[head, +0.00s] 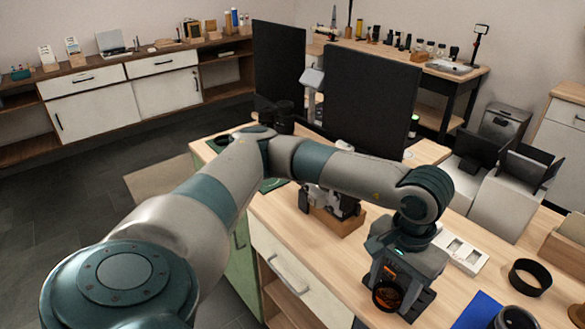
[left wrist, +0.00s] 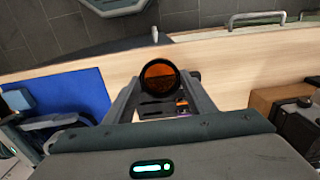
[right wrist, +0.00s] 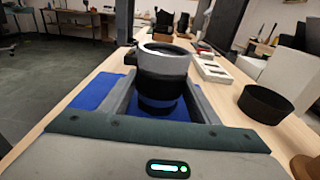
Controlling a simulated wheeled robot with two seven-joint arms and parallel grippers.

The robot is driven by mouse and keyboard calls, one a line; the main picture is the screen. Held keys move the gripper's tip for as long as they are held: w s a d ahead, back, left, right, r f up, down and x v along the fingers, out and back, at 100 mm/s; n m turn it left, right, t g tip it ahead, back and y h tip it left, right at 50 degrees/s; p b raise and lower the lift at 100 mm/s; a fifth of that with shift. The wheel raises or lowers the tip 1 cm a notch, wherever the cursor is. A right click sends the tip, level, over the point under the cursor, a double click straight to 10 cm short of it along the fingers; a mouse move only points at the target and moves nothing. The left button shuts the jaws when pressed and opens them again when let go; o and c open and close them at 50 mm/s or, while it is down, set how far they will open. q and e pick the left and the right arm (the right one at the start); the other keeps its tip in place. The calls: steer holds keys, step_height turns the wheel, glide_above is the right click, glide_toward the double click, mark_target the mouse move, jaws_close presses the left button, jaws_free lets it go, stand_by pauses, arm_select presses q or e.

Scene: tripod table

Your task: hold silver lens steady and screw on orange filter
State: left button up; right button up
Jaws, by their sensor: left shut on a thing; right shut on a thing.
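The orange filter (head: 388,294) is a dark ring with orange glass. It sits between the fingertips of my left gripper (head: 400,285), above the wooden table. The left wrist view shows the filter (left wrist: 158,76) face-on between the two fingers. The silver lens (right wrist: 164,62), with a silver top rim and a black barrel, stands upright in my right gripper (right wrist: 163,100), whose fingers close on both sides. The lens top also shows in the head view (head: 515,317), cut off by the bottom edge. Filter and lens are apart.
A blue mat (head: 478,311) lies under the lens. A black ring (head: 530,277) and a white slotted tray (head: 460,249) lie on the table to the right. A small device on a wooden block (head: 338,218) and dark monitors (head: 370,100) stand behind.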

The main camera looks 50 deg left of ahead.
arm_select(q)
steer(key=w+d+r+n, duration=0.7)
steer(key=w+d+n, duration=0.1)
steer(key=d, duration=0.3)
step_height(320, 180, up, 6)
steer(key=n, duration=0.8)
glide_above(519, 325)
steer(key=shift+r, duration=0.15)
steer(key=shift+f, duration=0.2)
steer(key=shift+m, duration=0.3)
steer(key=shift+f, duration=3.1)
steer(key=shift+f, duration=0.75)
